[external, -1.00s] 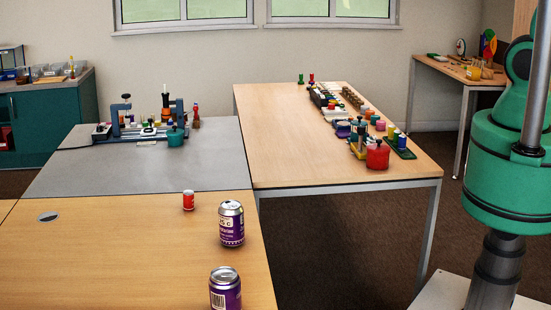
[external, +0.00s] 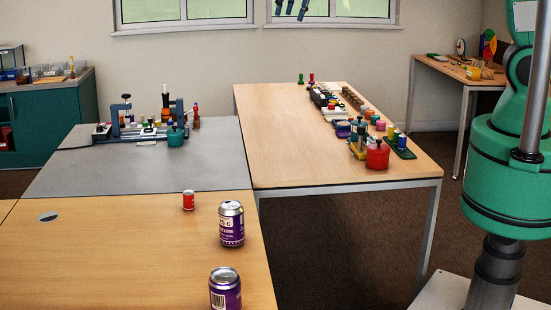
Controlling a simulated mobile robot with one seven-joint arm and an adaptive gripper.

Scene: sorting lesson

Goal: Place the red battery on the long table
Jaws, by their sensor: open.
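The red battery (external: 188,201) is a small red cylinder standing upright on the near wooden table (external: 120,255), close to its back edge. A long wooden table (external: 285,150) with a light top stands to the right and further back; I take it for the long table. My gripper (external: 290,12) shows only in part at the top edge, in front of the window. Its dark fingers point down and are apart, with nothing between them. It is high up and well away from the battery.
Two purple cans (external: 231,224) (external: 225,290) stand right of the battery on the near table. A grey table (external: 90,178) behind carries a tool rig and a teal pot (external: 175,136). Jars, a red pot (external: 378,155) and small pieces line the long table's right side; its left part is clear.

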